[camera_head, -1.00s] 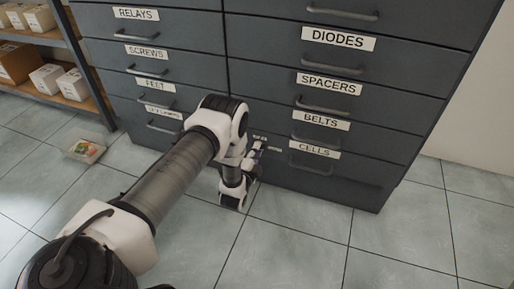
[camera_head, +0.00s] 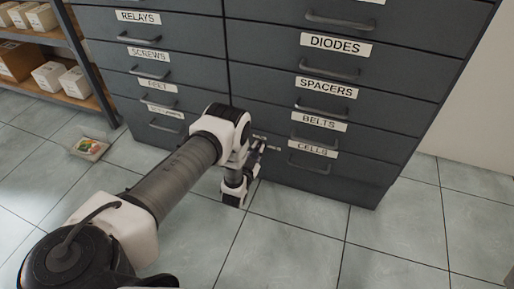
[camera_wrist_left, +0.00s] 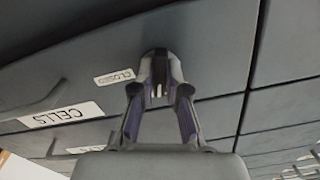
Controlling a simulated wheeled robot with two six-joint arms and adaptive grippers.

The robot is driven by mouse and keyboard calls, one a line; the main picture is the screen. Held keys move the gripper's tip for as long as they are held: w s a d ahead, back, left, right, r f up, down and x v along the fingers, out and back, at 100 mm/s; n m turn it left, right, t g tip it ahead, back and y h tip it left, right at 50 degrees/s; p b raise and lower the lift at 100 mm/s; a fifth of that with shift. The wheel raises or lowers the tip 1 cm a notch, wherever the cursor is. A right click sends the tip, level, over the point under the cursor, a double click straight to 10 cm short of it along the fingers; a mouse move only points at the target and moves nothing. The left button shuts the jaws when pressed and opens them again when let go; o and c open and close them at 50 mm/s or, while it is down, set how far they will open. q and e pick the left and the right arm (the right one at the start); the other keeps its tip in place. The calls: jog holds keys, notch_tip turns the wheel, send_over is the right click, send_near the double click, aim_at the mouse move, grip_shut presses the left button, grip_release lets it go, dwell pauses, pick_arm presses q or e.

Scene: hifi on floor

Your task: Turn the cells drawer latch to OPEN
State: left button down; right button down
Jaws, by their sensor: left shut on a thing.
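The cells drawer (camera_head: 340,180) is the low dark grey drawer at the right of the cabinet, with its CELLS label (camera_head: 312,149) above its handle. The drawer looks shut. My left gripper (camera_head: 259,147) is at its upper left corner. In the left wrist view the left gripper (camera_wrist_left: 158,88) is shut on the small latch, which its fingertips mostly hide. A CLOSED label (camera_wrist_left: 115,77) sits just left of the fingertips. The CELLS label (camera_wrist_left: 62,115) is farther left. The latch's exact angle cannot be told. My right gripper is not in view.
The grey cabinet (camera_head: 400,100) has several other labelled drawers with bar handles. A shelf with boxes (camera_head: 55,75) stands at the left. A small packet (camera_head: 88,148) lies on the tiled floor (camera_head: 300,235). The floor in front of the cabinet at the right is clear.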

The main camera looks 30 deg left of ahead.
pick_arm(q)
jog(key=shift+n+p, duration=0.3)
jog(key=shift+n, duration=1.5)
jog(key=c, duration=1.2)
grip_release()
jog(key=v, duration=1.2)
jog(key=shift+f, duration=0.1)
